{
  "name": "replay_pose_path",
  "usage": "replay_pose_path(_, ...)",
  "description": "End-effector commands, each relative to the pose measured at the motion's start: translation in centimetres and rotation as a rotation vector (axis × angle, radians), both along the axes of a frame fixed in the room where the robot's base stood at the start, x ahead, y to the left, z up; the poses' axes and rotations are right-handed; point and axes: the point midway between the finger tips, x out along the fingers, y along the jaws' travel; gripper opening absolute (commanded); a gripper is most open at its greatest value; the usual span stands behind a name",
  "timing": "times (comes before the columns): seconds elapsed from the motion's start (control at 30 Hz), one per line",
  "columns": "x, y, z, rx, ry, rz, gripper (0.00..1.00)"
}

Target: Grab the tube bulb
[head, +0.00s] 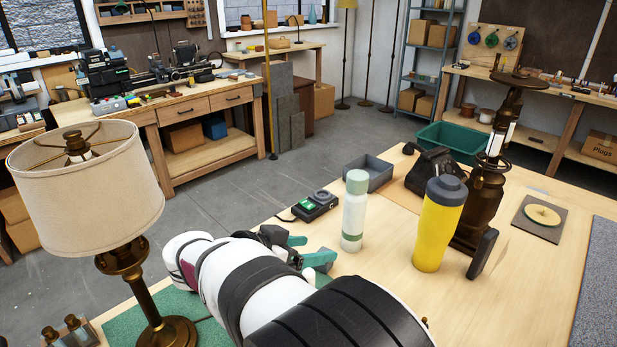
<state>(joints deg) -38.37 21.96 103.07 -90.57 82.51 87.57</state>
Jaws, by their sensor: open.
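I cannot make out the tube bulb for certain. A narrow pale upright piece (495,140) shows against the dark bronze lamp column (484,195) at the right; I cannot tell if it is the bulb. My gripper (312,250) has teal fingers spread apart, with nothing visible between them. It is low over the bench, left of a white bottle with a pale green cap (354,215). My white and black arm reaches in from the bottom and hides part of the bench.
A yellow tumbler (437,230) stands right of the bottle. Behind are a grey bin (370,173), a black device (431,172) and a meter with a green screen (315,205). A shaded lamp (88,190) stands at left on a green mat (128,329). Bare wood shows right of the tumbler.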

Motion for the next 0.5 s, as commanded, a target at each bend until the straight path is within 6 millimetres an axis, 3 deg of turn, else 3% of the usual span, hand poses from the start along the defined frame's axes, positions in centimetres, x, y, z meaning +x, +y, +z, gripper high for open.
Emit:
replay_pose_path(0.03, 2.1, 4.8, -1.1, -0.008, -0.108, 0.093, 0.74)
replay_pose_path(0.07, 3.1, 7.7, -1.5, 0.003, -0.180, 0.149, 0.74)
replay_pose_path(0.1, 3.1, 7.1, -5.7, -0.004, -0.173, 0.142, 0.74)
replay_pose_path(0.13, 3.0, 6.9, -8.4, -0.004, -0.170, 0.138, 0.74)
replay_pose_path(0.23, 3.1, 6.8, -14.6, 0.003, -0.177, 0.136, 0.74)
replay_pose_path(0.33, 3.1, 6.8, -18.0, 0.007, -0.181, 0.134, 0.74)
replay_pose_path(0.5, 5.2, 5.1, -20.0, 0.011, -0.185, 0.123, 0.74)
